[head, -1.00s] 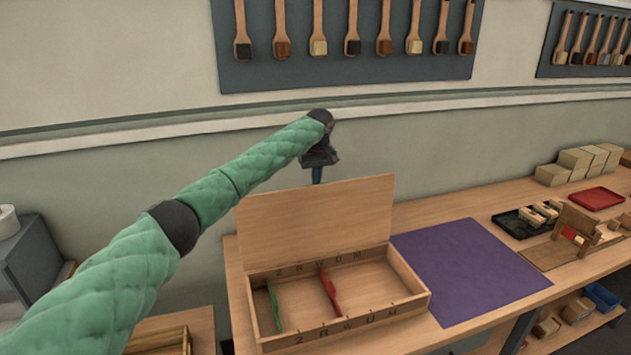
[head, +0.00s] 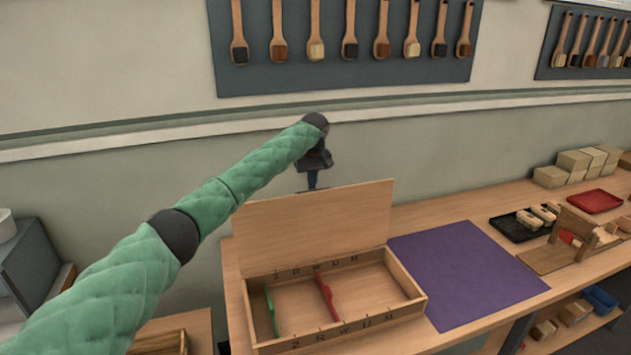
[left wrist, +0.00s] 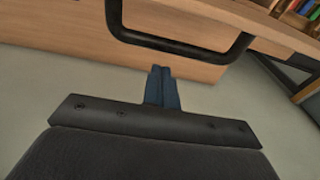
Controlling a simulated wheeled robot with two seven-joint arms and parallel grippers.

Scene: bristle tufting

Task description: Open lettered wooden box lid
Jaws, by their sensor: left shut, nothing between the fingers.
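The lettered wooden box (head: 340,333) stands on the workbench with letters along its front and back edges. Its lid (head: 318,228) stands up at the back, tilted open. Inside are a green divider (head: 271,311) and a red divider (head: 327,298). My left gripper (head: 313,182) is behind and above the lid's top edge, fingers pointing down; the lid may hide its tips. In the left wrist view the blue fingers (left wrist: 162,88) are together with nothing between them. My right gripper is in neither view.
A purple mat (head: 465,272) lies right of the box. Farther right are a black tray (head: 512,229), a red tray (head: 594,202), a wooden fixture (head: 548,257) and stacked blocks (head: 575,160). Brushes hang on a grey board (head: 300,78) on the wall. A dark bar (left wrist: 180,45) crosses the left wrist view.

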